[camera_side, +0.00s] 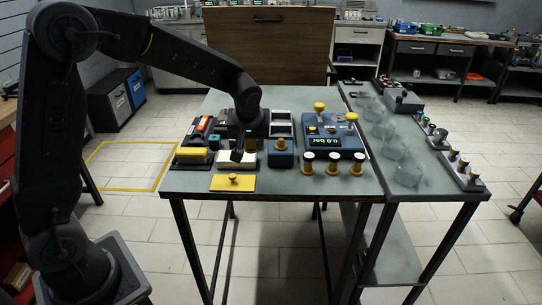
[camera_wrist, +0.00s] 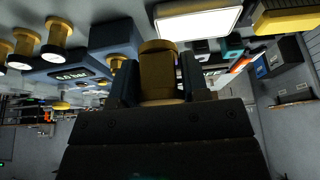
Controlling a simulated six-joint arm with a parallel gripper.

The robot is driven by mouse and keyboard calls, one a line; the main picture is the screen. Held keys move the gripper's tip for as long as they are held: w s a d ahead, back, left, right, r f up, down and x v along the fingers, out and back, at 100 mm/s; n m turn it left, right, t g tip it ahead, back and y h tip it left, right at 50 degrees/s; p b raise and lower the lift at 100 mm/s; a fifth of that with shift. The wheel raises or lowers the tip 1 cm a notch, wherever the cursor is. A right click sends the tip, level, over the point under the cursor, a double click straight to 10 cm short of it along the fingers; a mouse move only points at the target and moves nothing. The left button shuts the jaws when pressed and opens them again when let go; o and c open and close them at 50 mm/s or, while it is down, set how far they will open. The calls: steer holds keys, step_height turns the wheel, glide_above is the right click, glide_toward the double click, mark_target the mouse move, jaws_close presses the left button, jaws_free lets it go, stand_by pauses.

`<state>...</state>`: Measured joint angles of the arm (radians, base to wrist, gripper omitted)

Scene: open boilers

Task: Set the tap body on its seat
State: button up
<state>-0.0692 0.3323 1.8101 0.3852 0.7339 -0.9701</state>
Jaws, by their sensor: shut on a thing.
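In the wrist view, the brass tap body (camera_wrist: 158,72) is held between the two dark fingers of my gripper (camera_wrist: 158,88), which is shut on it. I cannot tell which place is the tap body's seat.
Three brass-stemmed, white-faced pieces (camera_side: 333,166) stand along the front right. A yellow plate with a knob (camera_side: 232,183) lies at the front edge. A yellow block (camera_side: 193,152) is at the left. The side table (camera_side: 415,160) holds clear vessels and brass fittings.

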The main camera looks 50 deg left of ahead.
steer(key=s+a+r, duration=0.1)
steer(key=a+r, duration=0.1)
step_height(320, 180, up, 5)
glide_above(281, 139)
steer(key=shift+f, duration=2.45)
steer(key=shift+f, duration=1.55)
stand_by(0.4)
steer(key=shift+w+r, duration=0.1)
steer(key=shift+r, duration=0.05)
stand_by(0.7)
steer(key=o, duration=1.1)
